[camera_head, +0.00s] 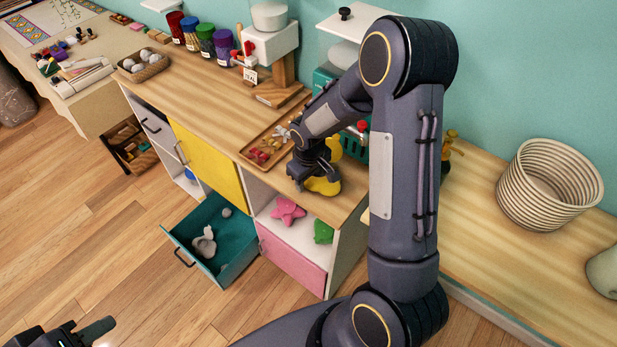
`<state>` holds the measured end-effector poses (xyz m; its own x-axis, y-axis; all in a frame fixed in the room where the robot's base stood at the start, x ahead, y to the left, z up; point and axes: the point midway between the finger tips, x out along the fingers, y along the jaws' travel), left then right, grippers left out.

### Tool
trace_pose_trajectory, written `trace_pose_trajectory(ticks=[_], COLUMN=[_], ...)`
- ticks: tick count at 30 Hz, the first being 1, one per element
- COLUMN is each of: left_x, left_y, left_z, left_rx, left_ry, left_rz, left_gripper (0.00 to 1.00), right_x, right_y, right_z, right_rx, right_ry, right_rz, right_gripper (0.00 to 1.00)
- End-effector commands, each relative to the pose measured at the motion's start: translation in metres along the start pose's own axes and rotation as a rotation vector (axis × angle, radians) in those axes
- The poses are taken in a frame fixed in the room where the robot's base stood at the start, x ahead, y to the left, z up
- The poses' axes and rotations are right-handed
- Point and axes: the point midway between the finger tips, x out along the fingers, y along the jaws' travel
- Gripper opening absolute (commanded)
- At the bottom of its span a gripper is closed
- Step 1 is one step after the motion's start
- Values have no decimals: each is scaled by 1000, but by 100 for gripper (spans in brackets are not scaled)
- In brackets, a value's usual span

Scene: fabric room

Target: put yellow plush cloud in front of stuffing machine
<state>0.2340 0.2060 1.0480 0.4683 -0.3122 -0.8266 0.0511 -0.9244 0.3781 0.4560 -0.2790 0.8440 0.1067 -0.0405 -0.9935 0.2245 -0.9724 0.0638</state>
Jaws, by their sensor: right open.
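A yellow plush (323,186), likely the cloud, lies at the front edge of the wooden counter, partly hidden by my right gripper (314,172). That gripper is open, pointing down right over the plush; its fingertips are hard to make out. More yellow (334,150) shows just behind the gripper; I cannot tell if it is the same plush. A white machine (270,42) with a red handle and a wooden stand, probably the stuffing machine, stands at the back of the counter, up and left of the plush. My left gripper (82,332) is at the bottom left, cut off by the frame.
A wooden tray (252,152) with small colourful pieces lies left of my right gripper. Colourful jars (205,40) and a basket (143,70) stand further left. An open teal drawer (185,236) juts out below. Clear counter (205,92) lies before the machine.

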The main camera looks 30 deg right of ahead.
Motion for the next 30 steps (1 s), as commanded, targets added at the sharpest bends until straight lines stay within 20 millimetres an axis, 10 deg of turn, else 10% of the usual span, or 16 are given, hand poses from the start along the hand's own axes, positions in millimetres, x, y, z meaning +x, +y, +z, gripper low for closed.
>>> trace_pose_trajectory(ticks=[24,30], left_x=[0,0], left_y=[0,0], left_z=[0,0], left_rx=[0,0], left_ry=[0,0], left_rz=[0,0], left_gripper=[36,36], right_x=[-119,-154], right_y=[0,-8], right_z=[0,27], right_rx=[1,75], right_ry=[3,65], right_rz=[0,-61], right_gripper=[47,47])
